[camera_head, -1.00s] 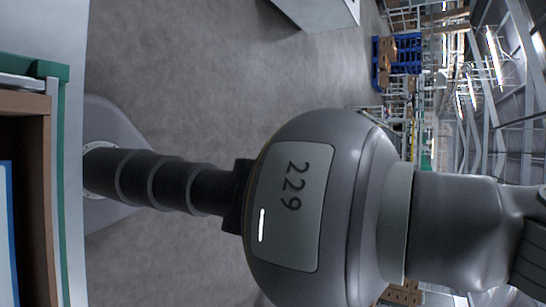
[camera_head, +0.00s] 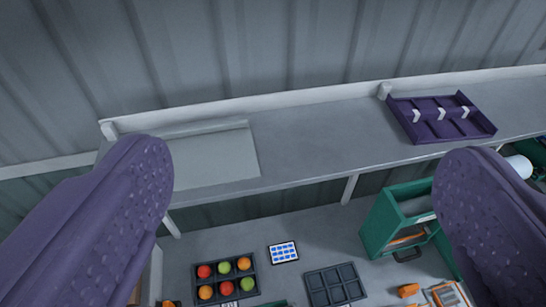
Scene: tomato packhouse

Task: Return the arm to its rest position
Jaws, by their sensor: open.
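My gripper (camera_head: 305,155) shows as two purple textured fingers, one at the left and one at the right of the view. They are wide apart with nothing between them. The view looks past them to a grey shelf and a work surface below it. The rest of my arm is not in view now.
A grey shelf (camera_head: 310,142) runs along a corrugated wall, with a purple divided tray (camera_head: 468,132) on its right. Below are a dark tray of tomatoes (camera_head: 226,298), a blue-and-white card (camera_head: 283,252), an empty dark tray (camera_head: 335,286) and a green box (camera_head: 380,225).

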